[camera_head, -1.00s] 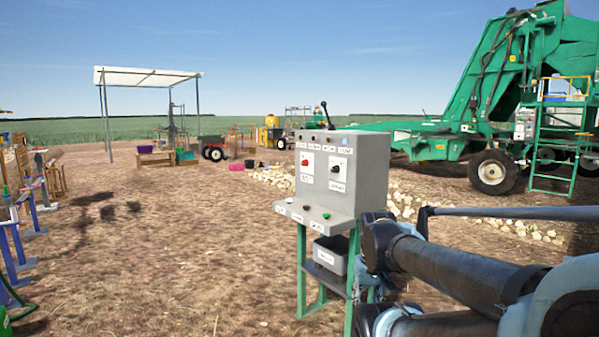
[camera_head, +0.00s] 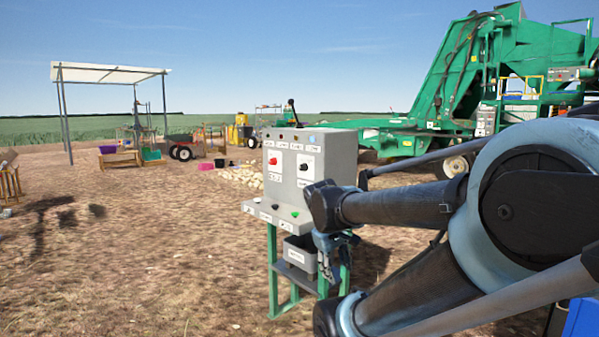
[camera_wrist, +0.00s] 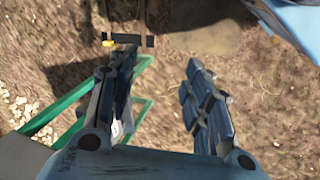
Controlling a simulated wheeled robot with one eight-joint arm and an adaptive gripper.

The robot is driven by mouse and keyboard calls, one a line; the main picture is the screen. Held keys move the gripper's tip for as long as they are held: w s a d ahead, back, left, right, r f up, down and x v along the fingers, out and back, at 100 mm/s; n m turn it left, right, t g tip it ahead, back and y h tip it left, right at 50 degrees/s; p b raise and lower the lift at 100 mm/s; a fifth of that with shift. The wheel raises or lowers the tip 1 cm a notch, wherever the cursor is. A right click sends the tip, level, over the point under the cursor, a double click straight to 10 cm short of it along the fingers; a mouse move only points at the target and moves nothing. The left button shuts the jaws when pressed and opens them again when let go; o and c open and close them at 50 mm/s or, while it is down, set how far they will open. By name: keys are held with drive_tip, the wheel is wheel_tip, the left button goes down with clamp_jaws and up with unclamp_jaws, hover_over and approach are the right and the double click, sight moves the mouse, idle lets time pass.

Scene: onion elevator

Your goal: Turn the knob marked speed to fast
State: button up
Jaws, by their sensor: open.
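A grey control box (camera_head: 330,150) on a green stand is left of my arm in the head view. The lettering is too small to read, so I cannot tell which is marked speed. My gripper (camera_head: 328,262) hangs pointing down beside the stand, below and right of the knobs. In the wrist view my gripper (camera_wrist: 160,58) has its fingers apart with nothing between them. The knobs are not in the wrist view.
A sloped shelf (camera_head: 270,213) with buttons juts from the box, above a grey bin (camera_head: 299,252). Green stand bars (camera_wrist: 60,113) show close to the left finger in the wrist view. A green harvester (camera_head: 480,75) stands behind. Open dirt lies left.

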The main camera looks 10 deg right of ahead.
drive_tip(key=w+d+r+n+t+h, duration=0.1)
drive_tip(key=w+r+n+h, duration=0.1)
drive_tip(key=w+r+n, duration=0.3)
drive_tip(key=w+d+r+n+h, duration=0.1)
drive_tip(key=w+r+h, duration=0.15)
drive_tip(key=w, duration=0.45)
drive_tip(key=n+t+h, duration=0.7)
drive_tip(key=n, duration=0.7)
approach(300, 167)
drive_tip(key=x, duration=0.9)
drive_tip(key=shift+d, duration=0.15)
drive_tip(key=shift+c, duration=0.6)
drive_tip(key=c, duration=0.9)
